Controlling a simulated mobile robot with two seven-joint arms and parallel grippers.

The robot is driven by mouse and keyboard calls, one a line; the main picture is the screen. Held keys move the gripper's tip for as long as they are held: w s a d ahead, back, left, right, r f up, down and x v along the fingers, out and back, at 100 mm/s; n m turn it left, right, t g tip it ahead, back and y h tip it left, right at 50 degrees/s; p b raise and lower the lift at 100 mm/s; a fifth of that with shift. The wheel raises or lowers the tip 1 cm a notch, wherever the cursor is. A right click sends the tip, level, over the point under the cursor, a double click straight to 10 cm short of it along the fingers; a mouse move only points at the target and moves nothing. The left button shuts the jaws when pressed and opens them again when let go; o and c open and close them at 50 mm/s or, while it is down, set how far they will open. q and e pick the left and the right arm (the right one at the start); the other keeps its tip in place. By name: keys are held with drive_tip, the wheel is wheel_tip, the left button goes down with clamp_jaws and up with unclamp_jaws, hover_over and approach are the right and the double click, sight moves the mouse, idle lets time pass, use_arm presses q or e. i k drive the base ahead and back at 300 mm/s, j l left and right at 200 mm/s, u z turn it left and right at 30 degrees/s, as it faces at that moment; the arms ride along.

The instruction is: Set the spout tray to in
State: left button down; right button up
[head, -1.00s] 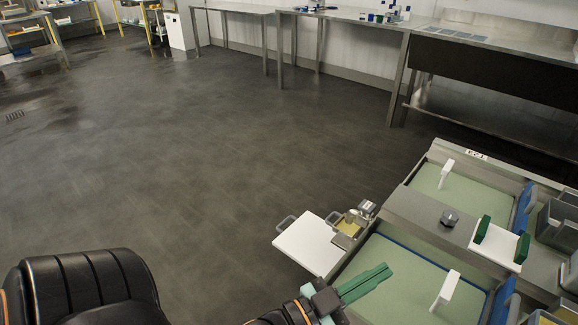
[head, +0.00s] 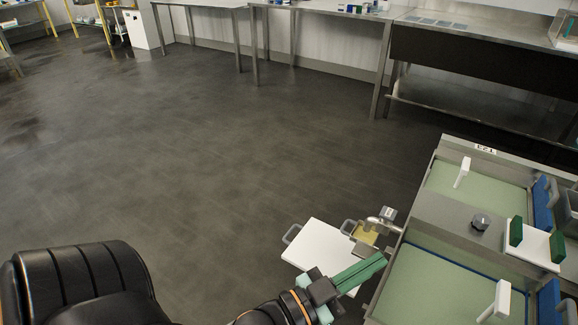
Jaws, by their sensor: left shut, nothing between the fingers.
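The flat white tray (head: 322,246) with a grey handle (head: 291,234) at its left corner juts out from the left side of the vat bench. Right beside it is a small yellowish tray (head: 366,235) with its own grey handle (head: 348,227), by a metal spout (head: 384,221). I cannot tell which of the two is the spout tray. My left gripper (head: 372,266), with green fingers, is shut and empty. It overlaps the white tray's lower right part in the picture; I cannot tell whether they touch. My right gripper is not in view.
The vat bench (head: 440,238) fills the right, with green-filled basins (head: 430,285), white handles (head: 462,172), a dark knob (head: 480,221) and a white block with green ends (head: 536,244). Steel tables (head: 325,8) stand along the back wall. The dark floor (head: 190,150) is clear.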

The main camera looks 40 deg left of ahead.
sight(322, 244)
drive_tip(key=k+j, duration=0.1)
drive_tip(key=j, duration=1)
drive_tip(key=k+j+z, duration=0.1)
drive_tip(key=j, duration=0.45)
drive_tip(key=k+j, duration=0.15)
drive_tip(key=j, duration=0.35)
drive_tip(key=k+j, duration=0.1)
drive_tip(key=j, duration=0.45)
